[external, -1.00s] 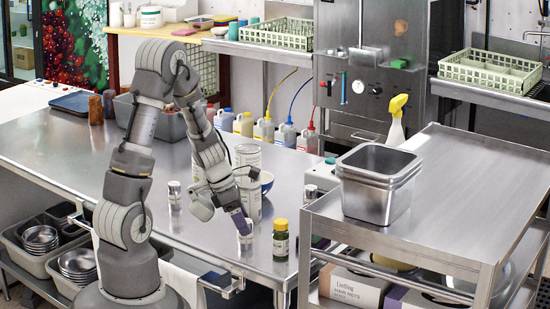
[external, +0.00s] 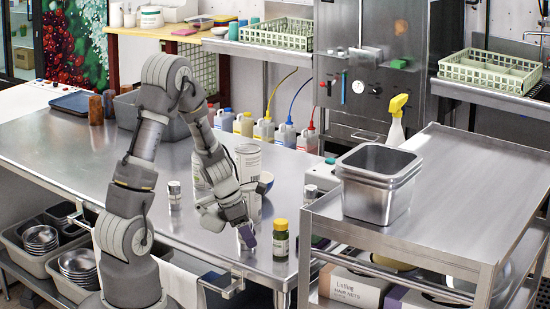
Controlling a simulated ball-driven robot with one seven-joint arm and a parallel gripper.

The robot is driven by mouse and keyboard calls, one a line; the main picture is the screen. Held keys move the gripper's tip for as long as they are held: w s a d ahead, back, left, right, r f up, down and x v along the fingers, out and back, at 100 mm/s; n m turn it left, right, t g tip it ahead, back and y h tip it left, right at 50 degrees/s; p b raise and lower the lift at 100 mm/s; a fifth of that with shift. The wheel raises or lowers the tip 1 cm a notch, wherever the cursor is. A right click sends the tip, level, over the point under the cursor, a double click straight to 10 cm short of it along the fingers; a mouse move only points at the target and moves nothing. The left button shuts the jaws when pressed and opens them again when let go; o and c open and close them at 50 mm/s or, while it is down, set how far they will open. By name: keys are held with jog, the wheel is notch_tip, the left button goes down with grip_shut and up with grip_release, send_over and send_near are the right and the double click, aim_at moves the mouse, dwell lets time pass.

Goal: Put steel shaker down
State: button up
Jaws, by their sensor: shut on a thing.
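A cart (external: 460,190) with steel pans (external: 378,190) is at the right. The table's front edge is close. The table's left part is mostly clear.

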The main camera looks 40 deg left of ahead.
notch_tip(320, 180, up, 10)
jog(key=p, duration=0.7)
jog(key=shift+r, duration=0.1)
jog(key=w+d+r+m+p, duration=0.2)
jog(key=w+d+r+p, duration=1.05)
jog(key=w+d, duration=0.6)
jog(key=d+r+m+g+p, duration=0.1)
jog(key=d+r+p, duration=0.25)
jog(key=d, duration=0.65)
jog(key=d+r+m+p, duration=0.15)
jog(key=d+r, duration=0.35)
jog(key=d, duration=0.5)
jog(key=shift+n+h, duration=0.4)
jog(key=shift+n, duration=0.05)
notch_tip(320, 180, down, 10)
jog(key=shift+w+a+r, duration=0.15)
jog(key=shift+r, duration=0.1)
jog(key=shift+f, duration=0.1)
jog(key=o, duration=1.1)
